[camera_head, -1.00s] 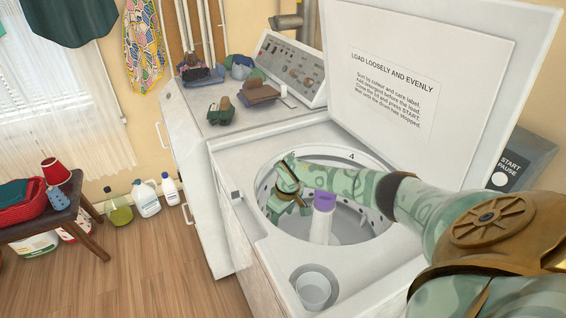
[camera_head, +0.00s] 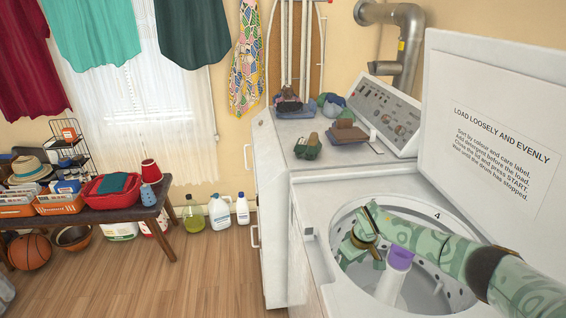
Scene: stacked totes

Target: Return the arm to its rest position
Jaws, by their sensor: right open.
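My right arm, green and patterned, comes in from the lower right and reaches over the open drum of the top-loading washer (camera_head: 314,250). My right gripper (camera_head: 352,250) is open, at the left side of the drum opening, pointing down into it. The fingertips are small and partly hidden by the wrist. I see nothing held in it. The white agitator with a purple cap (camera_head: 400,258) stands in the drum just right of the gripper. My left gripper is not in view.
The raised lid (camera_head: 490,190) stands at the right. Folded cloths (camera_head: 348,130) lie on the machine top behind. A bench (camera_head: 150,212) with a red basket (camera_head: 97,196) stands at the left, with several bottles (camera_head: 219,213) by the wall. The wooden floor between is clear.

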